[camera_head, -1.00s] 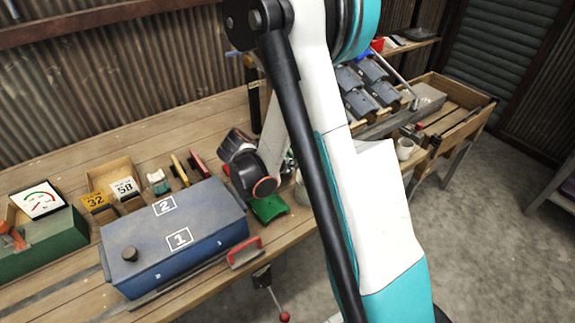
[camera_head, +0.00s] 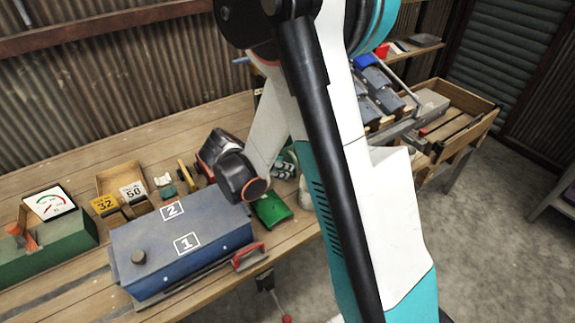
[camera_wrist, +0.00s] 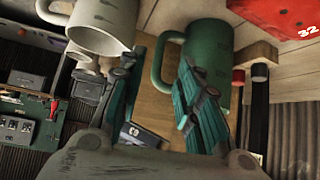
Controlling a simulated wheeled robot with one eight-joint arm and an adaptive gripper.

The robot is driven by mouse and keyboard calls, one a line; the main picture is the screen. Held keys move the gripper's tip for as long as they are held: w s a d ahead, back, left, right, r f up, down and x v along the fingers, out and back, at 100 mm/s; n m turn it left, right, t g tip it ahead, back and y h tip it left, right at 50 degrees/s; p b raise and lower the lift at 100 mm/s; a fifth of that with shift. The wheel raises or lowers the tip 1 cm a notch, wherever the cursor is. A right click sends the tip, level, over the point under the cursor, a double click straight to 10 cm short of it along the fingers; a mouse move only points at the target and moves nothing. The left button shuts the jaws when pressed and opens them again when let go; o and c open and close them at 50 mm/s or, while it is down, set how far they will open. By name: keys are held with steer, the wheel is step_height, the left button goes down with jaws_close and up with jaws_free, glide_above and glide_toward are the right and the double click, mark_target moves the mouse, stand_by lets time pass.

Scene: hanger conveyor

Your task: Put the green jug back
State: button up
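The green jug (camera_wrist: 209,48) shows in the wrist view at upper centre, with its handle (camera_wrist: 159,62) toward the left. My gripper (camera_wrist: 163,62) is open, with its two teal fingers apart. The handle shows between the fingertips, and the right finger covers part of the jug's body. I cannot tell whether either finger touches it. In the head view I cannot make out the jug; my arm blocks much of the bench there.
A white mug (camera_wrist: 103,28) is close to the left finger in the wrist view. In the head view, a blue box (camera_head: 182,250) marked 1 and 2 and a green tray (camera_head: 271,208) are on the wooden bench (camera_head: 75,155). A red 32 panel (camera_wrist: 280,25) is at upper right.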

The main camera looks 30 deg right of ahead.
steer(key=s+a+r+n+t+y, duration=0.2)
steer(key=s+a+r+n+y, duration=0.2)
steer(key=s+r, duration=0.5)
steer(key=s+a+r+n+t+y+p, duration=0.1)
steer(key=s+a+r+n+t+y, duration=0.2)
steer(key=s+a+r+n, duration=0.5)
steer(key=s+r+n+y, duration=0.1)
steer(key=n, duration=0.2)
steer(key=shift+s+a+y, duration=0.15)
steer(key=shift+a+y, duration=0.15)
steer(key=shift+y, duration=0.1)
